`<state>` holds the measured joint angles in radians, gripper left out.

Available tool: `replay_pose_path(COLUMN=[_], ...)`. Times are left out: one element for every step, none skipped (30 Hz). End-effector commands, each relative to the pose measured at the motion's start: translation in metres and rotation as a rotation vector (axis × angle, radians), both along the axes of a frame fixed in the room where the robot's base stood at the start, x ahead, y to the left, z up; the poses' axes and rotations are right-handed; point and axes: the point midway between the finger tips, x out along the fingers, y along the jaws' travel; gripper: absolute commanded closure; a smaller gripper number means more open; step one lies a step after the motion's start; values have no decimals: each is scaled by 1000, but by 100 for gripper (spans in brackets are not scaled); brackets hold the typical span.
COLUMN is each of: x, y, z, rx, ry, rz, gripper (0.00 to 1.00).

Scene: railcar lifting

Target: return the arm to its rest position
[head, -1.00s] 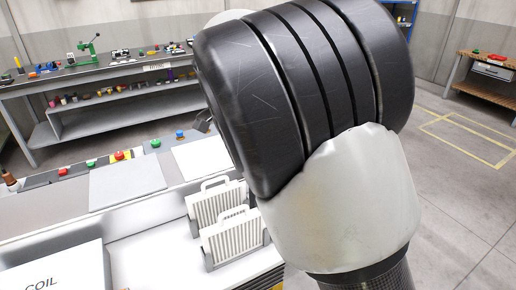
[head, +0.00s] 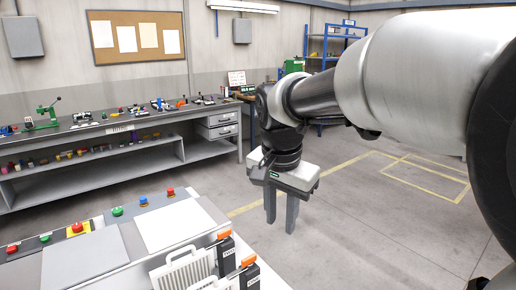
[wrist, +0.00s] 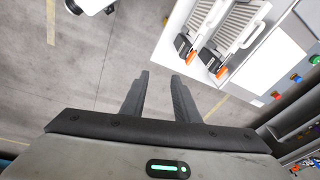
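My arm reaches in from the right of the head view and its wrist hangs down. My gripper (head: 281,210) points at the floor, over open floor to the right of the panel bench. Its two grey fingers are apart with nothing between them. In the wrist view the gripper (wrist: 160,90) also shows a clear gap, with only floor behind it. The white housing of my arm fills the upper right of the head view.
A bench (head: 85,222) with coloured push buttons stands at lower left. Two white finned units (wrist: 203,15) (wrist: 237,25) with orange-tipped black levers stand on it. A long grey workbench (head: 90,132) runs along the back wall. Floor (head: 350,225) with yellow lines is free.

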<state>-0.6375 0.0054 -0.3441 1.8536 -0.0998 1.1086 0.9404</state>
Motion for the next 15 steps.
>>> replay_pose_path(x=[-20, -31, -45, -57, -68, -83, -94, -104, -117, -125, -133, -142, -147, -152, -157], y=[-21, -31, -42, -49, -57, -65, -71, -76, -82, -85, -89, -92, -95, -97, -99], z=[14, 18, 23, 26, 29, 31, 32, 32, 32, 31, 29, 27, 25, 24, 21], rx=[29, 38, 45, 45, 41, 31, 20, 5, -18, -38, -56, -81, -99, -116, -134], ry=[-24, -37, -62, -81, -104, -131, -153, -172, -198, -214, -227, -243, -251, -259, -266], rz=[54, 94, 149, 189, 230, 283, 319, 354, 398, 428, 455, 486, 507, 525, 544], gripper=[72, 72, 72, 72, 72, 72, 72, 72, 72, 72, 72, 72, 72, 72, 72])
